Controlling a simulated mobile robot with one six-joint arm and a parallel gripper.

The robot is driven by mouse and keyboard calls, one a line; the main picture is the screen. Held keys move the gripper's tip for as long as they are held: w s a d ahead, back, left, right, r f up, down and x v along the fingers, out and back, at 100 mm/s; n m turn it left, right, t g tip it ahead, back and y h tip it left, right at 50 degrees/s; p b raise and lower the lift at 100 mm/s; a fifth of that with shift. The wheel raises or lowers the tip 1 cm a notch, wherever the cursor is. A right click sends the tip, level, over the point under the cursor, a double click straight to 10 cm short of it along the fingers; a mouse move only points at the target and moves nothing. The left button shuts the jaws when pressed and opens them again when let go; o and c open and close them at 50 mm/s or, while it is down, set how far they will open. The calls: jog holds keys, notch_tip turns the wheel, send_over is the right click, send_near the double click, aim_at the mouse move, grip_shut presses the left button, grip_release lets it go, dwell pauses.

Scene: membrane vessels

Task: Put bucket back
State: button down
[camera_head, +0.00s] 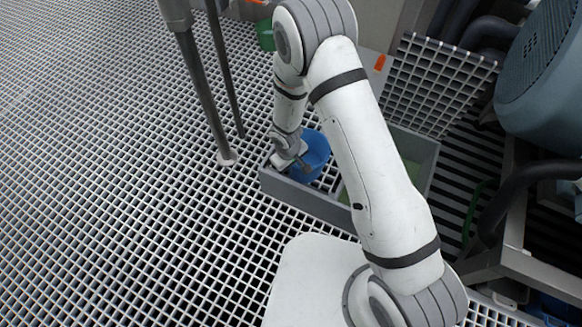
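A blue bucket (314,158) stands at the left end of a grey open-topped box (310,198) on the grating floor. It seems to be inside the box, but my arm hides part of it. My gripper (299,167) is low at the bucket's left front side, overlapping it in the picture. The fingers are small and dark, and I cannot tell whether they are open or shut or touch the bucket.
Green shows inside the right part of the box. A green object (265,36) is partly hidden at the top. Dark support legs (204,90) stand left of the box. A blue-grey machine (545,75) and pipes crowd the right.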

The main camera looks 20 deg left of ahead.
jog(key=shift+r, duration=0.1)
jog(key=c, duration=1.6)
grip_release()
notch_tip(320, 180, up, 12)
jog(key=p, duration=0.5)
jog(key=shift+s+a, duration=0.3)
jog(key=shift+s, duration=0.15)
